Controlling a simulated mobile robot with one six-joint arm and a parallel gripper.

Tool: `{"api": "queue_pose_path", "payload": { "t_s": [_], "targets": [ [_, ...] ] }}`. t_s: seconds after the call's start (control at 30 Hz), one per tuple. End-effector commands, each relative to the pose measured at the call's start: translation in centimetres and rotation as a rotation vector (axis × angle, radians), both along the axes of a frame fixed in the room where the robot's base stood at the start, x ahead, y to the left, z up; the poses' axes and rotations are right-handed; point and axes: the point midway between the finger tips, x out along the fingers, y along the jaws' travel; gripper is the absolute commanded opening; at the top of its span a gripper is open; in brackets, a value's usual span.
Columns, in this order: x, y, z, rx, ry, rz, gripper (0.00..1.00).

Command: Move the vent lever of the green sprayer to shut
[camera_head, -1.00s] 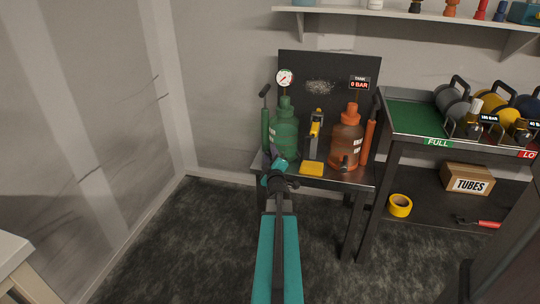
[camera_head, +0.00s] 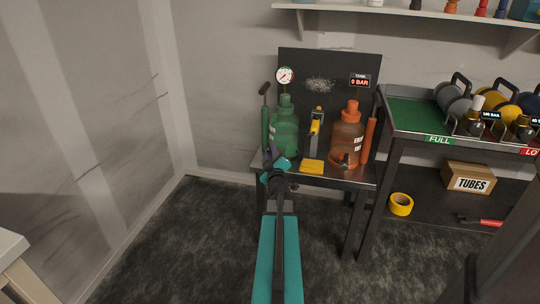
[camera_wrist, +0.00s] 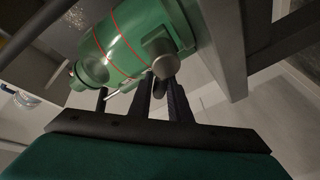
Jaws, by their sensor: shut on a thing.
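The green sprayer (camera_head: 284,132) stands upright at the left of the metal bench, with a round gauge (camera_head: 285,76) above it. In the wrist view its green body (camera_wrist: 128,42) fills the upper middle, seen tilted. My gripper (camera_head: 272,158) is at the front of the sprayer, low on its body. In the wrist view the two dark fingers of my gripper (camera_wrist: 159,92) are shut around a small dark part just below a grey rounded knob (camera_wrist: 165,67). This part appears to be the vent lever; the fingers hide most of it.
An orange sprayer (camera_head: 346,136) stands at the right of the bench. A yellow block (camera_head: 312,166) lies at the front edge, and a yellow-and-grey tool (camera_head: 315,128) stands between the sprayers. A rack (camera_head: 410,117) adjoins on the right.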

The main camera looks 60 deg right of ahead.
Motion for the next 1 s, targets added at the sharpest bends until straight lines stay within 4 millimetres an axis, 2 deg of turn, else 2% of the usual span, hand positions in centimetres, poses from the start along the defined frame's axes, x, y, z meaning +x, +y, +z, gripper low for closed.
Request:
{"api": "queue_pose_path", "payload": {
  "t_s": [0.7,1.0],
  "targets": [
    [-2.1,-0.6,0.8,0.195,-0.613,0.000,0.00],
    [-2.9,-0.9,1.1,0.252,-0.786,0.000,0.00]
  ]
}}
